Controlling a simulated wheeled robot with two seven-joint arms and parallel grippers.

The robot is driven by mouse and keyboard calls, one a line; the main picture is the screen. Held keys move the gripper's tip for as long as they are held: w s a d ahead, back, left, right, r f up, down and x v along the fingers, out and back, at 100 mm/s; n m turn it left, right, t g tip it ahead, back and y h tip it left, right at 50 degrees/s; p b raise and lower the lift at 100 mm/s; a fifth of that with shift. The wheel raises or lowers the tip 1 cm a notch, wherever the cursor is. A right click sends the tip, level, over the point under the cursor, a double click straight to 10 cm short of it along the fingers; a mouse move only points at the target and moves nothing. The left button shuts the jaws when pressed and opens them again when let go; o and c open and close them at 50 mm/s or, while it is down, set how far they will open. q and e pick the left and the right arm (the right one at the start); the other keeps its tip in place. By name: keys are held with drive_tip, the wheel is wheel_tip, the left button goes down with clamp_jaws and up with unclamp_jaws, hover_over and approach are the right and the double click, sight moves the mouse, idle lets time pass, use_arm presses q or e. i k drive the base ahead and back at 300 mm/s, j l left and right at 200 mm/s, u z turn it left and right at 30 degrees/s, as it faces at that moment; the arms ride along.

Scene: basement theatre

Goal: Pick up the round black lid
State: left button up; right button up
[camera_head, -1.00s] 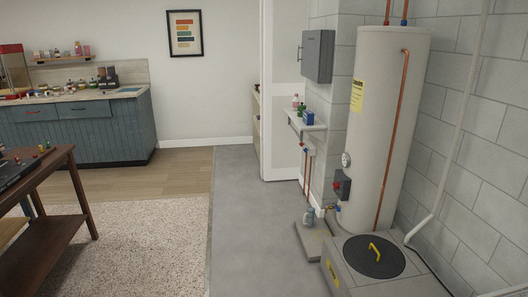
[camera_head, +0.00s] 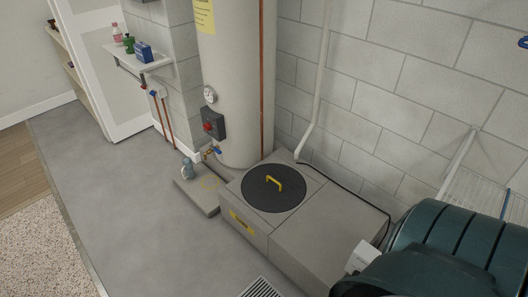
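The round black lid (camera_head: 265,190) lies flat on top of a low grey box (camera_head: 328,222) in the middle of the head view. Neither of my grippers is in view.
A tall water heater (camera_head: 238,90) stands right behind the lid. A white pipe (camera_head: 319,85) runs down the block wall. A dark green ribbed container (camera_head: 450,245) fills the lower right. A bottle (camera_head: 187,168) stands on a low slab. The grey floor (camera_head: 120,190) at left is clear.

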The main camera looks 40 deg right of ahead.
sight(273, 188)
drive_tip(key=i+z, duration=0.15)
drive_tip(key=i, duration=0.35)
drive_tip(key=i+j+z, duration=0.15)
drive_tip(key=i, duration=0.35)
drive_tip(key=i+z, duration=0.2)
drive_tip(key=z, duration=0.2)
drive_tip(key=i+j+z, duration=0.2)
drive_tip(key=z, duration=0.15)
drive_tip(key=i+j+z, duration=0.15)
drive_tip(key=z, duration=0.25)
drive_tip(key=i+j+z, duration=0.1)
drive_tip(key=z, duration=0.3)
drive_tip(key=i+j+z, duration=0.15)
drive_tip(key=z, duration=0.2)
drive_tip(key=i+j+z, duration=0.15)
drive_tip(key=z, duration=0.25)
drive_tip(key=i+j+z, duration=0.1)
drive_tip(key=j+z, duration=0.15)
drive_tip(key=z, duration=0.15)
drive_tip(key=i+j+z, duration=0.15)
drive_tip(key=i+z, duration=0.2)
drive_tip(key=i, duration=0.05)
